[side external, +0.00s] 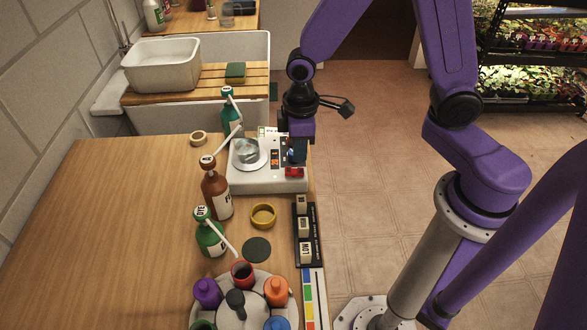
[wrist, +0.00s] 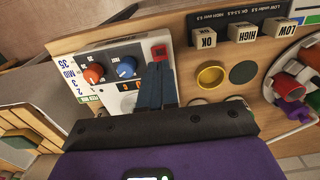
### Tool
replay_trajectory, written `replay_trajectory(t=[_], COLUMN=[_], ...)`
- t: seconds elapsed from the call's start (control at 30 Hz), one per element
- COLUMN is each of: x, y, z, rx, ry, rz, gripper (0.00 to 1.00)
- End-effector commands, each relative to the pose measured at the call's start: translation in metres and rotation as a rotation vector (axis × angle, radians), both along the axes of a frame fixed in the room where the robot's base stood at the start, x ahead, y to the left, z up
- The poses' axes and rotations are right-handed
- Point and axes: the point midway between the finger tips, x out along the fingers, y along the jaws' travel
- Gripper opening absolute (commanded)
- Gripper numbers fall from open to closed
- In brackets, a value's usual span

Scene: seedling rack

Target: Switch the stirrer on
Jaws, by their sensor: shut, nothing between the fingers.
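The stirrer (side external: 240,180) is a white box on the wooden table with a round plate, a metal vessel (side external: 246,151) on top and a control panel facing the right edge. In the wrist view its panel (wrist: 110,56) shows an orange knob (wrist: 93,73), a blue knob (wrist: 127,67) and a red switch (wrist: 159,51). The red switch also shows in the side view (side external: 294,173). My gripper (side external: 295,160) is shut and empty, pointing down over the panel. In the wrist view its fingertips (wrist: 160,64) are close to the red switch; contact cannot be told. The switch's position is unclear.
Pump bottles (side external: 215,190) line the stirrer's left. A yellow ring (side external: 263,216) and dark disc (side external: 256,250) lie in front. A block rack (side external: 314,236) and a carousel of coloured bottles (side external: 250,285) are nearer. The table's left part is clear.

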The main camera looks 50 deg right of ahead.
Motion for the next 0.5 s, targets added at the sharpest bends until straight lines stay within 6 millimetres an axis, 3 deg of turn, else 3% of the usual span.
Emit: replay_trajectory(t=[0.5], x=[0.000], y=[0.000], z=[0.031], rx=[0.001], ry=[-0.001], rz=[-0.001], gripper=[0.00])
